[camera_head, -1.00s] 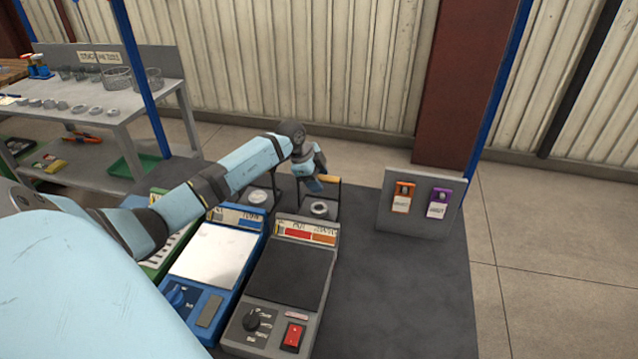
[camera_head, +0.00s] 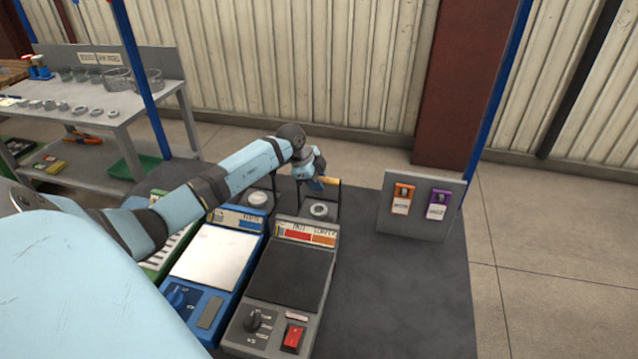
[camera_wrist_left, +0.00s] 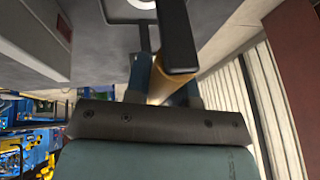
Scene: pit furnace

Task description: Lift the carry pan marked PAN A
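My left gripper (camera_head: 317,185) is at the top of a dark carry-pan frame (camera_head: 338,200) behind the grey device. The frame has a tan-orange handle (camera_head: 330,180) and a pale round piece (camera_head: 319,209) low in it. In the left wrist view the tan handle (camera_wrist_left: 178,84) lies between my blue fingers (camera_wrist_left: 163,88). The frames do not show whether the fingers press on it. A second pan with a round piece (camera_head: 258,198) stands to the left, partly behind my arm. No PAN A mark is readable. My right gripper is out of view.
The grey device (camera_head: 290,275) and a blue device (camera_head: 213,255) stand in front of the pans. A grey panel (camera_head: 425,222) with orange and purple tags stands to the right. Dark table surface (camera_head: 400,290) is clear at right. A workbench (camera_head: 150,100) stands back left.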

